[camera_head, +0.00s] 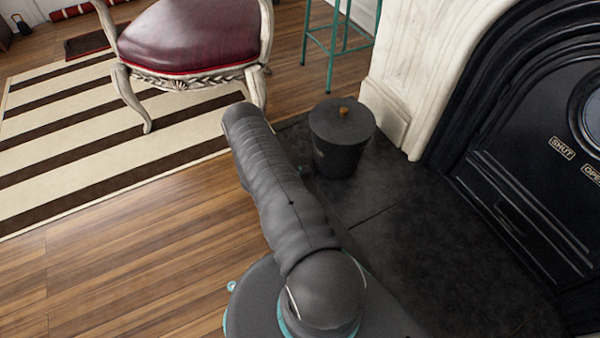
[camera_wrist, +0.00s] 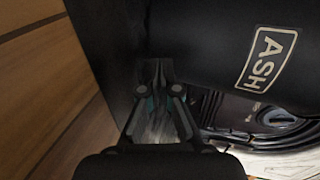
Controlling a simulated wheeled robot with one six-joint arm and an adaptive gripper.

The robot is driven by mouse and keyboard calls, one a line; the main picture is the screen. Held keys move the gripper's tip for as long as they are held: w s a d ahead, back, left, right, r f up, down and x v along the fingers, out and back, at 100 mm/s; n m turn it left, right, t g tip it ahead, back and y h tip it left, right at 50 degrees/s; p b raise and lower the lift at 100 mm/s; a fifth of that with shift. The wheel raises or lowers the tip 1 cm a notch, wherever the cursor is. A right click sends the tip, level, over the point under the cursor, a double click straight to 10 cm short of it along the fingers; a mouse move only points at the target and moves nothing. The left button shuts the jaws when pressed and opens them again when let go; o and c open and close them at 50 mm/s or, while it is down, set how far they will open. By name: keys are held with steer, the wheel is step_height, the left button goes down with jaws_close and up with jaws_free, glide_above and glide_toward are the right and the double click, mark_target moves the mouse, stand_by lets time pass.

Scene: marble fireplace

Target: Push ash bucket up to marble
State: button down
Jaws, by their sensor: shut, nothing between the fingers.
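The ash bucket (camera_head: 340,152) is dark, with a lid and a small wooden knob, and stands upright on the dark hearth slab. The pale marble surround (camera_head: 398,75) rises just to its right; I cannot tell whether they touch. In the wrist view the bucket (camera_wrist: 218,45) fills the upper right, its ASH label showing. My gripper (camera_wrist: 159,72) is shut and empty, its fingertips at the bucket's side near the lower-left corner of its outline. Contact is unclear. In the head view my arm hides most of the gripper.
The dark hearth slab (camera_head: 395,225) is clear in front of the black stove (camera_head: 530,150). A red-seated chair (camera_head: 195,45) stands on a striped rug (camera_head: 75,145) at the left. A teal stool (camera_head: 335,48) stands behind the bucket. Wooden floor (camera_head: 130,265) is open at lower left.

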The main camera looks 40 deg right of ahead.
mark_target(318, 163)
steer(key=shift+s+d+b, duration=0.35)
steer(key=shift+d+b, duration=0.1)
steer(key=shift+d, duration=1)
steer(key=shift+s+d+b, duration=0.35)
steer(key=shift+d+b, duration=0.05)
steer(key=shift+d, duration=1.05)
steer(key=shift+s+d+b, duration=0.35)
steer(key=shift+d+b, duration=0.1)
steer(key=shift+d, duration=1)
steer(key=shift+s+d+b, duration=0.15)
steer(key=shift+d+b, duration=0.1)
steer(key=shift+d, duration=0.4)
steer(key=shift+s+d+b, duration=0.15)
steer(key=shift+d+b, duration=0.05)
steer(key=shift+d, duration=0.4)
steer(key=shift+s+d, duration=0.25)
steer(key=shift+d, duration=0.85)
steer(key=shift+s+d, duration=0.25)
steer(key=shift+d, duration=0.8)
steer(key=shift+s+d, duration=0.1)
steer(key=shift+d, duration=0.25)
steer(key=shift+s+d, duration=0.25)
steer(key=shift+d, duration=1.05)
steer(key=shift+a, duration=0.1)
steer(key=shift+w+a, duration=0.2)
steer(key=shift+a, duration=0.65)
steer(key=shift+w+a, duration=0.2)
steer(key=shift+a, duration=0.65)
